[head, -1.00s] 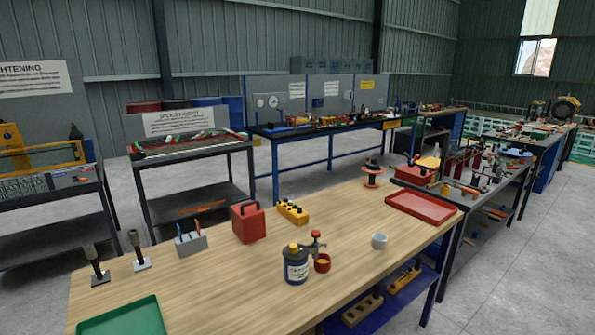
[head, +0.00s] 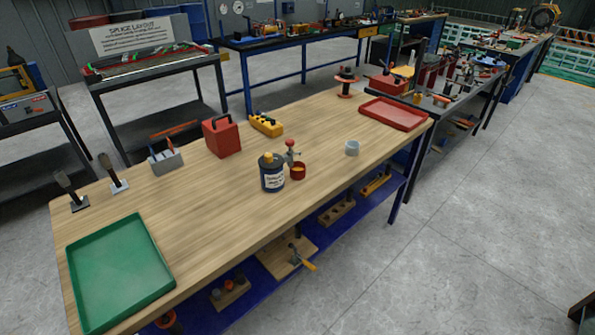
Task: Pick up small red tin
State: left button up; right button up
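The small red tin (head: 298,171) stands upright on the wooden workbench, with something yellow-orange showing in its open top. It is just right of a dark blue can with a white label (head: 272,174). A small red-topped clamp-like tool (head: 290,152) stands right behind the tin, and I cannot tell if they touch. Neither of my grippers is in view.
The wooden bench (head: 225,190) also holds a green tray (head: 120,270), a red tray (head: 394,113), a grey cup (head: 352,148), a red box (head: 221,136) and a yellow block (head: 266,124). Bare wood lies in front of the tin. A blue lower shelf (head: 325,235) holds tools.

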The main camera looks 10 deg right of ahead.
aim_at(298, 172)
jog(key=z, duration=1.05)
jog(key=k, duration=1.35)
jog(key=z, duration=1.05)
jog(key=i, duration=3.2)
jog(key=u, duration=0.75)
jog(key=i, duration=1.1)
jog(key=u, duration=1.85)
jog(key=i, duration=0.85)
jog(key=u, duration=0.65)
